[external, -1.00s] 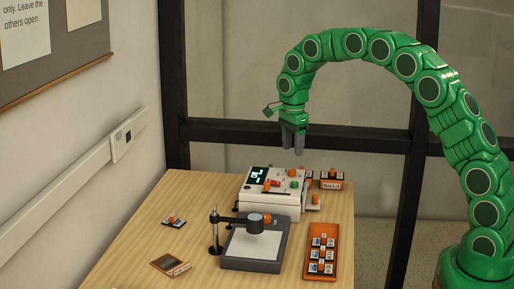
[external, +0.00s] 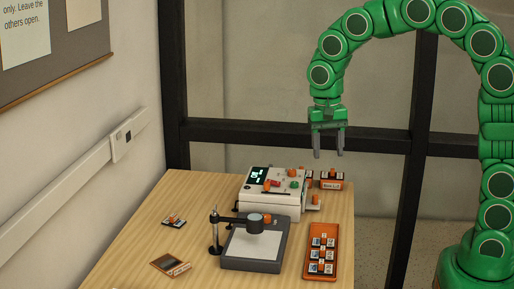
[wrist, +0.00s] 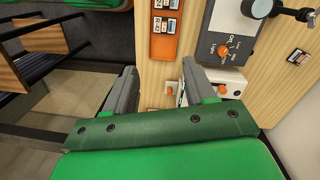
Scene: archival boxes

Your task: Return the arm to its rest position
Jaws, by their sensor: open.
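My green arm arches up from its base at the right of the external view. My gripper (external: 329,153) hangs pointing down, high above the back right of the table (external: 190,205). Its two grey fingers are apart with nothing between them. In the wrist view my gripper (wrist: 160,88) is also open and empty, with the table below it. The fingers touch nothing.
A white device (external: 272,204) with a lit display stands below my gripper. A black stand with a pale plate (external: 252,247) is in front. An orange tray (external: 320,273) with several small pieces lies at the right. A dark window frame (external: 425,100) is behind.

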